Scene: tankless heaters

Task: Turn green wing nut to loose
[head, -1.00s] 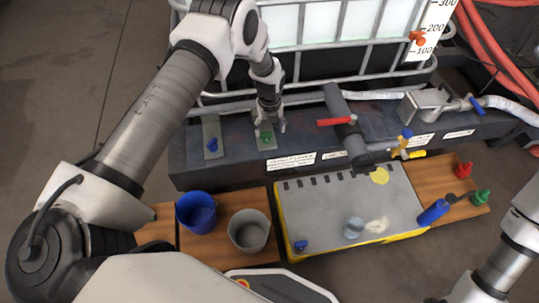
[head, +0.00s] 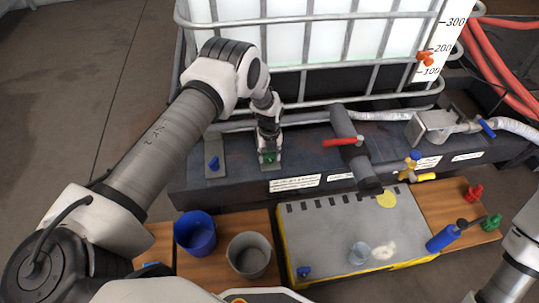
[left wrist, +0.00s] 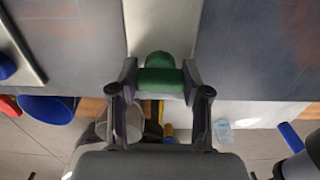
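The green wing nut (head: 269,157) is on a grey upright plate fixed to the dark front beam of the tank frame. My left gripper (head: 268,151) reaches down to it in the head view. In the left wrist view, the green wing nut (left wrist: 160,75) sits between the two fingertips of my left gripper (left wrist: 160,82), with a finger against each side. The fingers look shut on it. Part of the nut is hidden by the gripper in the head view. My right gripper is out of view; only part of that arm shows at the right edge.
A blue wing nut (head: 214,163) on a similar plate is just left. A red-handled valve (head: 342,142) on a grey pipe stands to the right. Below are a blue bucket (head: 195,232), a grey bucket (head: 249,255) and a grey-topped tray (head: 330,225). Metal cage bars are behind.

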